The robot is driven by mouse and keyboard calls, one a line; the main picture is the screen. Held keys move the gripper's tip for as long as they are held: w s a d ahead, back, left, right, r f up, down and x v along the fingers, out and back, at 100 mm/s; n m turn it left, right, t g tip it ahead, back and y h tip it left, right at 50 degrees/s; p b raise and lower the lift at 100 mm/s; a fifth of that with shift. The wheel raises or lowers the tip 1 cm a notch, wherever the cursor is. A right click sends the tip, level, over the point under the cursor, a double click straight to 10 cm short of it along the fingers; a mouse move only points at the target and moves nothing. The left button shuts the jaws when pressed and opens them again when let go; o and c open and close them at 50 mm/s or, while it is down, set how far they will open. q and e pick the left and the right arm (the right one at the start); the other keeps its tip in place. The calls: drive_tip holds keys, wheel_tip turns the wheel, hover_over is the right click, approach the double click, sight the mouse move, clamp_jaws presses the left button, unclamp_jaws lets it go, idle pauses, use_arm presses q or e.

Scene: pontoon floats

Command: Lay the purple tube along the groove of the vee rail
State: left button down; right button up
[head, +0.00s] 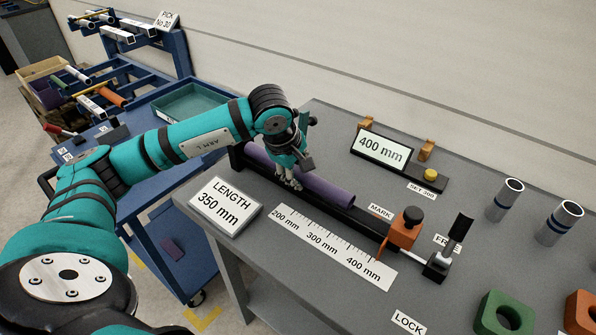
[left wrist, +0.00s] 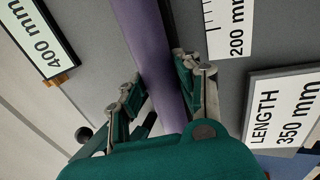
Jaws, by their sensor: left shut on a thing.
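The purple tube (head: 328,194) lies lengthwise along the black vee rail (head: 372,223), at the rail's far left part. I cannot tell whether it rests in the groove or is just above it. My left gripper (head: 290,181) is over the tube's middle and is shut on it. In the left wrist view the fingers (left wrist: 160,92) stand one on each side of the tube (left wrist: 148,40). The groove under the tube is hidden. My right gripper is not in view.
An orange stop block (head: 405,228) with a black knob sits at the rail's right end, beside a lever clamp (head: 440,258). A ruler strip (head: 330,247) and a length sign (head: 219,206) lie in front. A display (head: 384,153) stands behind; metal tubes (head: 505,200) stand right.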

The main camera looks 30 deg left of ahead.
use_arm(q)
drive_tip(key=shift+f, duration=0.15)
drive_tip(key=c, duration=0.9)
unclamp_jaws()
drive_tip(key=shift+o, duration=0.2)
drive_tip(key=v, duration=1.2)
